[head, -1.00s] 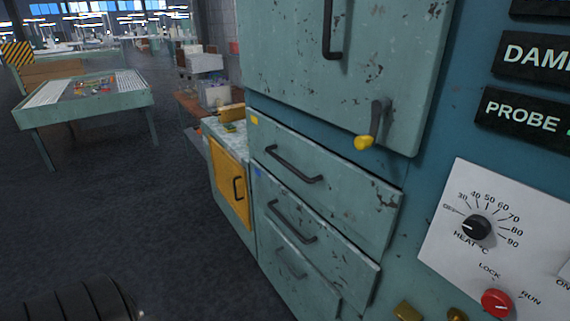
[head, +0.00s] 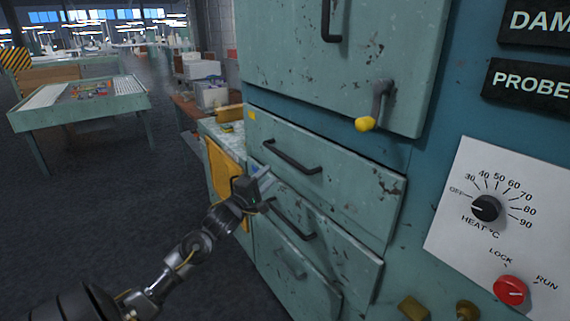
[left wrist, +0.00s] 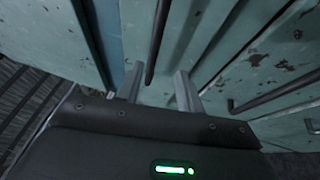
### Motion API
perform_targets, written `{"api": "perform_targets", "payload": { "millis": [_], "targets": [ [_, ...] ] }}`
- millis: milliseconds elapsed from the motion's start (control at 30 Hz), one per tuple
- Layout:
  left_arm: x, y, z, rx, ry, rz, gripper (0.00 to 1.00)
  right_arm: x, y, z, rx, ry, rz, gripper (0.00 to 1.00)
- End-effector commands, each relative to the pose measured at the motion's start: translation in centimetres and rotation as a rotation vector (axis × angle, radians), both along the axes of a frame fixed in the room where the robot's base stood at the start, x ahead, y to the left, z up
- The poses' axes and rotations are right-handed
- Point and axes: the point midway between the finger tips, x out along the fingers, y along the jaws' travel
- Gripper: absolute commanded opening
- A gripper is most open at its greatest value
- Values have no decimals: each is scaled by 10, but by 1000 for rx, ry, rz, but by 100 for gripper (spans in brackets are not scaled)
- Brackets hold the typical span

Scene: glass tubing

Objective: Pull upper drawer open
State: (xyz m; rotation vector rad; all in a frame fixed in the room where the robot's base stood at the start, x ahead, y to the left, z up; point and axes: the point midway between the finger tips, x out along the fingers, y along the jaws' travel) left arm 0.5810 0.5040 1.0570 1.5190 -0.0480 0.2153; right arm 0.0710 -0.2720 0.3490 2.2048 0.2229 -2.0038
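The upper drawer (head: 350,185) is a chipped teal front below the large cabinet door, flush with its neighbours, with a dark bar handle (head: 291,157). My left gripper (head: 262,172) is raised in front of the drawers, near the left end of that handle. In the left wrist view its two pale fingers (left wrist: 158,88) are open. A dark handle bar (left wrist: 156,45), apparently the upper drawer's, lies ahead and in line with the gap between them; I see no grip on it. My right gripper is not in view.
Lower drawers with similar handles (head: 292,220) are just below; another handle (left wrist: 275,95) shows in the left wrist view. A yellow cupboard door (head: 222,168) is left of the drawers. A yellow-tipped lever (head: 366,123) hangs above. A control panel (head: 495,220) is at right.

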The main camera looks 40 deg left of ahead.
Motion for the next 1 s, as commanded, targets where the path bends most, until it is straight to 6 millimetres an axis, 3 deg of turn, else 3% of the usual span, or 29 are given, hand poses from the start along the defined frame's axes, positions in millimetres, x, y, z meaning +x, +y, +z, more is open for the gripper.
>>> {"api": "perform_targets", "payload": {
  "millis": [267,700,1000],
  "targets": [
    [6,-1,12,-20,-21,-10,38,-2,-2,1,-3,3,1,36],
    [79,8,26,-18,-19,-6,38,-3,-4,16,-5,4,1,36],
    [103,10,28,-18,-17,-8,38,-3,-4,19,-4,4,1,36]
  ]
}}
